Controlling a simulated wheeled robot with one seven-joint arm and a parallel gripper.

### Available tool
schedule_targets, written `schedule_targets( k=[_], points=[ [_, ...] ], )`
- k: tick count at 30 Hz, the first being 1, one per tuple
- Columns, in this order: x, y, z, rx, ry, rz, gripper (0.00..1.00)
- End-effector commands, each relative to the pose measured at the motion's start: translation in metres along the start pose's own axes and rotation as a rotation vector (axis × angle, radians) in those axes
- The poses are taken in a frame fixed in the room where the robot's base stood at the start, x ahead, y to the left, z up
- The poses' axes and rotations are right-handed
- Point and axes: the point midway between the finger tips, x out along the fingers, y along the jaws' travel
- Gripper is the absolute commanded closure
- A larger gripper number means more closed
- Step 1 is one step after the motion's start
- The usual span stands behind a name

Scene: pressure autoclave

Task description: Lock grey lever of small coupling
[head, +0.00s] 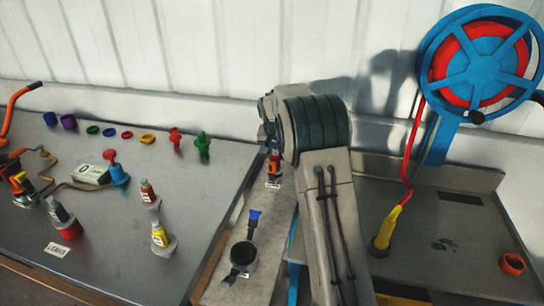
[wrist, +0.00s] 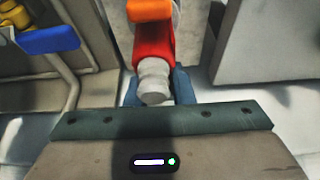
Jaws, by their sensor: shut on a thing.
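The small coupling (wrist: 153,45) shows in the wrist view as a red body with an orange part (wrist: 149,9) at its top. A pale grey lever end (wrist: 153,78) sticks out of it toward my camera. My gripper (wrist: 158,92) has its blue-grey fingers on both sides of this grey piece and is shut on it. In the head view a small orange-red coupling (head: 274,163) stands just below my wrist, with a white label under it. My fingers are mostly hidden there by my own arm.
A blue handle (wrist: 48,40) on a pipe is at the upper left of the wrist view. In the head view, a black coupling (head: 243,254) stands in front, a blue-and-red reel (head: 482,58) at right, and bottles and coloured caps on the left table (head: 100,235).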

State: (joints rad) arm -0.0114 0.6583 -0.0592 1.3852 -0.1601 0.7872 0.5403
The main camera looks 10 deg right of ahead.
Motion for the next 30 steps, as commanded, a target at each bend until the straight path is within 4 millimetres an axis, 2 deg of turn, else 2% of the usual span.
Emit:
schedule_targets(
  k=[7,8,9,10,20,25,30],
  points=[
    [-0.002,0.000,-0.002,0.002,0.004,-0.002,1.00],
    [-0.002,0.000,-0.002,0.001,0.004,-0.002,0.70],
    [-0.002,-0.001,-0.002,0.001,0.004,-0.002,0.59],
    [-0.002,-0.001,-0.001,0.001,0.003,-0.002,0.56],
    [-0.005,-0.003,0.000,-0.002,0.001,-0.002,0.56],
    [-0.028,-0.002,0.000,-0.001,0.004,-0.004,0.56],
    [-0.068,-0.002,0.000,-0.002,0.005,-0.005,0.56]
  ],
)
